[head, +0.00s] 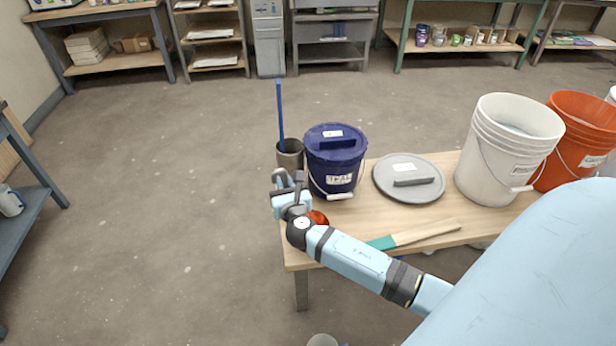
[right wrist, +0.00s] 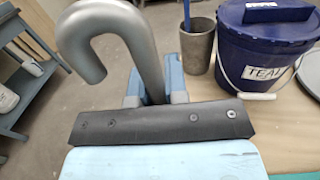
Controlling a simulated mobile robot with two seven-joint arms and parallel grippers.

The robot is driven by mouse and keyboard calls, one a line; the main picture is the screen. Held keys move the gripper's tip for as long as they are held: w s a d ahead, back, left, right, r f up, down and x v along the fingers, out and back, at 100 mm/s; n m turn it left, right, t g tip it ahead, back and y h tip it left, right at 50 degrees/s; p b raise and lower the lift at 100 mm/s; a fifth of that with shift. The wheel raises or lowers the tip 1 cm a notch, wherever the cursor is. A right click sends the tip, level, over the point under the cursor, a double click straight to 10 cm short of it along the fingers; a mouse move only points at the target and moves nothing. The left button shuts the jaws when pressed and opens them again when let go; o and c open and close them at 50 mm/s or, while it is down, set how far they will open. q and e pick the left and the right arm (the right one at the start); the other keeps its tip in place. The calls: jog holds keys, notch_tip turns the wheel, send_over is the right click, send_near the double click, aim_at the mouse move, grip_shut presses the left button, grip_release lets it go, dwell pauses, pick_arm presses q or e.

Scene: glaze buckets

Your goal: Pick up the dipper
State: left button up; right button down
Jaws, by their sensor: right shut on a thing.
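The dipper is a grey metal piece with a hooked handle end (right wrist: 110,25) that rises large in the right wrist view. My right gripper (right wrist: 155,92) is shut on its shaft. In the head view my right gripper (head: 290,192) is at the table's left end, in front of the grey cup, with the grey hook (head: 282,178) showing at it. The dipper's lower end is hidden behind the gripper. My left gripper is not in view.
The wooden table (head: 390,205) bears a grey cup (head: 290,158) with a blue stick, a lidded blue TEAL bucket (head: 336,160), a grey lid (head: 408,178), a white bucket (head: 507,150) and an orange bucket (head: 580,140). A teal-tipped wooden paddle (head: 425,233) lies in front. Left is open floor.

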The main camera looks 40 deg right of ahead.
jog(key=shift+r, duration=0.1)
dwell(0.6)
notch_tip(320, 180, up, 20)
jog(key=p, duration=0.7)
dwell(1.5)
